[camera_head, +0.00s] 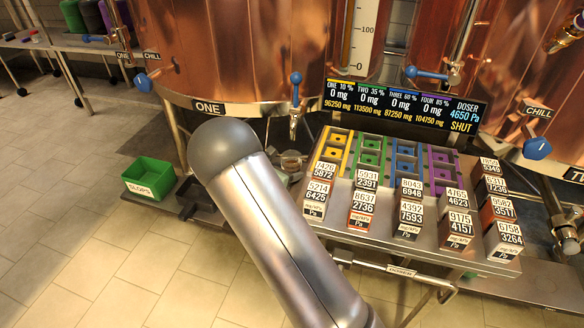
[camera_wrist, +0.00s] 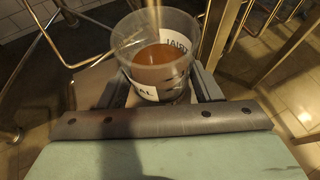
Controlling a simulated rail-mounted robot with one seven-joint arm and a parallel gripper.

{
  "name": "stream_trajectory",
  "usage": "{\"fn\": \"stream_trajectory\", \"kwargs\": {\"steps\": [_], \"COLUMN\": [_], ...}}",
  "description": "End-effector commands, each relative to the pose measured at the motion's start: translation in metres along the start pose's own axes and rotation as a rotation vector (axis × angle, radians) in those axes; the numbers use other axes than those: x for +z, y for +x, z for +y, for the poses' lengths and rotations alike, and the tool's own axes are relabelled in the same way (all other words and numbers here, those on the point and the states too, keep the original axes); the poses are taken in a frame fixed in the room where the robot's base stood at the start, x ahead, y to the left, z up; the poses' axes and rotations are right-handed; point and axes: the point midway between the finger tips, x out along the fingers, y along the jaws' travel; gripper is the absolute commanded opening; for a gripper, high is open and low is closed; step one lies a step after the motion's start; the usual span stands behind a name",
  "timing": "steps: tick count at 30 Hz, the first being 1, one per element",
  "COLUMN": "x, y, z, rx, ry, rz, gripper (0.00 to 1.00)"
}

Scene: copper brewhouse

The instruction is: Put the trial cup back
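The trial cup (camera_wrist: 158,62) is clear, with a white band of printed letters, and holds amber liquid. It stands between the fingers of my gripper (camera_wrist: 155,92), which are closed against its sides in the wrist view. In the head view the cup (camera_head: 291,160) shows just below the tap (camera_head: 294,122) of tank ONE. My arm hides most of my gripper and part of the space around the cup there. The cup looks about upright. Its base and whatever is under it are hidden.
The doser bench (camera_head: 400,245) with coloured slots and several labelled blocks stands to the right. Its display (camera_head: 402,105) reads SHUT. A green SLOPS bin (camera_head: 150,178) and a dark tray (camera_head: 200,200) are to the left. The tiled floor (camera_head: 70,240) at front left is clear.

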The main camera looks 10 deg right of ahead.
Motion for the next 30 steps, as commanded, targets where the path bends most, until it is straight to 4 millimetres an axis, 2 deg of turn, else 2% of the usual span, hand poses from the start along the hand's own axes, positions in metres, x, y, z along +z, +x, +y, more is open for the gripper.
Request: {"fn": "stream_trajectory", "kwargs": {"steps": [6,7,9,14,15,30], "x": [0.0,0.0,0.0,0.0,0.0,0.012], "y": [0.0,0.0,0.0,0.0,0.0,-0.006], "z": [0.0,0.0,0.0,0.0,0.0,0.0], "rx": [0.0,0.0,0.0,0.0,0.0,0.0], "ry": [0.0,0.0,0.0,0.0,0.0,0.001], "rz": [0.0,0.0,0.0,0.0,0.0,0.0], "gripper": [0.51,0.56,0.41,0.4,0.37,0.37]}}
